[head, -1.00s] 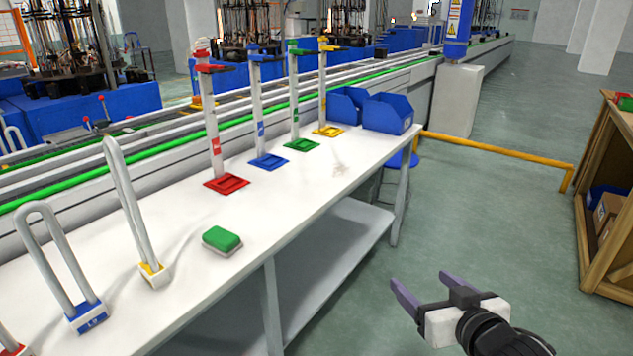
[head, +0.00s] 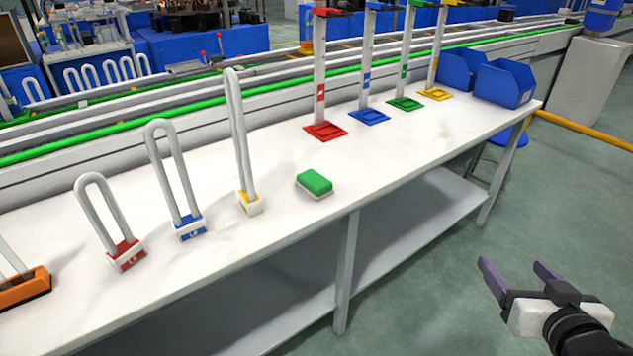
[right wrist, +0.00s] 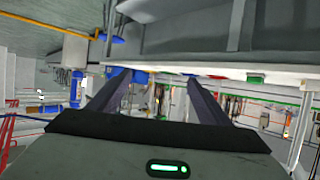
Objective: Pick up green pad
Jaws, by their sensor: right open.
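The green pad (head: 315,182) is a small block with a green top and a pale lower layer. It lies flat on the white table (head: 420,143) near the front edge, right of the yellow-based loop. My right gripper (head: 515,266) is open and empty at the lower right, off the table's front side and well apart from the pad. In the right wrist view its two fingers (right wrist: 150,92) are spread with nothing between them. A small green patch, likely the pad (right wrist: 256,78), shows there at the table edge, right of the fingers. My left gripper is not in view.
Grey loops on yellow (head: 249,203), blue (head: 190,229) and red (head: 126,255) bases stand left of the pad. Several posts on coloured bases, the red base (head: 325,131) nearest, stand behind it. Blue bins (head: 505,84) are at the right end. A shelf (head: 430,210) lies below the tabletop.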

